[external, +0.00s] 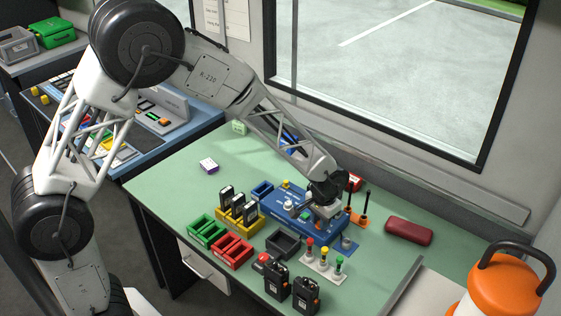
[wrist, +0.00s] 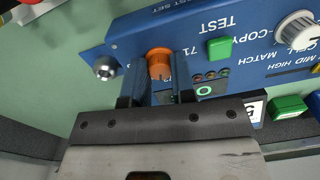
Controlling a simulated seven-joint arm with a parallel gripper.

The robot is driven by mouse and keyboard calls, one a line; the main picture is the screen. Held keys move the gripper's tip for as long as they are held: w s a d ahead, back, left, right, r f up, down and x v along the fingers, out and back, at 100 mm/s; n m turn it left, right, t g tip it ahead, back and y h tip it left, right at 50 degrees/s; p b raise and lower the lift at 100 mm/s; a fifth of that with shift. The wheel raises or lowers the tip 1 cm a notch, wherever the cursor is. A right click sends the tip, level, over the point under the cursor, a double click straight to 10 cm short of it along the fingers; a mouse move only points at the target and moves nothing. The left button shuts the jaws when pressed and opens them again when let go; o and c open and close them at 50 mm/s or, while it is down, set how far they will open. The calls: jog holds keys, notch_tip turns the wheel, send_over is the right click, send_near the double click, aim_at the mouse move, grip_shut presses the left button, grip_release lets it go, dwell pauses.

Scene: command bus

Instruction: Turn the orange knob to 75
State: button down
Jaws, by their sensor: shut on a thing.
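The orange knob (wrist: 159,62) stands on the blue test panel (wrist: 250,25), seen upside down in the wrist view. My gripper (wrist: 159,82) has one finger on each side of the knob and is shut on it. Part of a printed number starting with 7 shows just right of the knob; the finger and knob hide the rest of the scale. I cannot tell which way the knob points.
A grey knob (wrist: 297,30) and a green button (wrist: 218,48) are on the panel right of my gripper. Black radios (external: 306,294), a red tray (external: 232,251), a dark grey tray (external: 283,244) and a red case (external: 408,231) stand around the panel. The table's left side is mostly clear.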

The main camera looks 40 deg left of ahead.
jog(key=m, duration=0.3)
jog(key=shift+m, duration=0.4)
jog(key=m, duration=0.3)
jog(key=shift+m, duration=0.3)
jog(key=m, duration=0.3)
jog(key=shift+m, duration=2.2)
jog(key=c, duration=0.9)
grip_release()
jog(key=shift+c, duration=0.2)
jog(key=shift+r, duration=0.15)
jog(key=shift+s+r, duration=0.1)
jog(key=shift+r, duration=3.7)
